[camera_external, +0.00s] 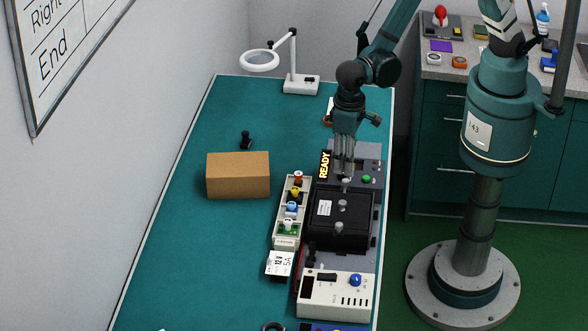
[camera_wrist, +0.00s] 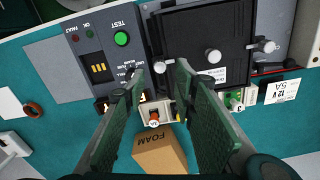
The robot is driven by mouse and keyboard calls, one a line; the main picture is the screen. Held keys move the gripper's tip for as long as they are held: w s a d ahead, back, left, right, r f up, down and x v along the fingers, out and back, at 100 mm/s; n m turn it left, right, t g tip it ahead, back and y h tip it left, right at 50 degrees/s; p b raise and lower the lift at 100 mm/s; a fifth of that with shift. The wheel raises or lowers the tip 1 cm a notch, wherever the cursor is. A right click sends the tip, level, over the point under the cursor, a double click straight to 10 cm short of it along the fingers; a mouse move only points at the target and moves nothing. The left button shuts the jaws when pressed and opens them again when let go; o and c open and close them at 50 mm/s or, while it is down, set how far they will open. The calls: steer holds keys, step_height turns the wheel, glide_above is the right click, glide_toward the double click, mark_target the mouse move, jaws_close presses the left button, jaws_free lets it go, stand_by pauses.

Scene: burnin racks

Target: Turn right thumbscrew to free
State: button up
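A black lidded fixture (camera_external: 325,232) sits in a grey station on the bench; it also shows in the wrist view (camera_wrist: 185,30). My gripper (camera_external: 344,172) points down above the far knob. In the wrist view my open fingers (camera_wrist: 159,72) lie either side of the left knob. Contact cannot be told.
A green TEST button (camera_wrist: 121,38) and a lit READY display (camera_external: 324,165) are close by. A tray of coloured parts (camera_external: 278,240) runs beside the fixture. A cardboard FOAM box (camera_external: 238,175) stands left. A white power unit (camera_external: 335,298) is in front. The bench's left is mostly clear.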

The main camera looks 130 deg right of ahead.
mark_target(345, 180)
steer(key=shift+f+p, duration=0.35)
steer(key=shift+f, duration=2.55)
steer(key=shift+c, duration=0.7)
jaws_close()
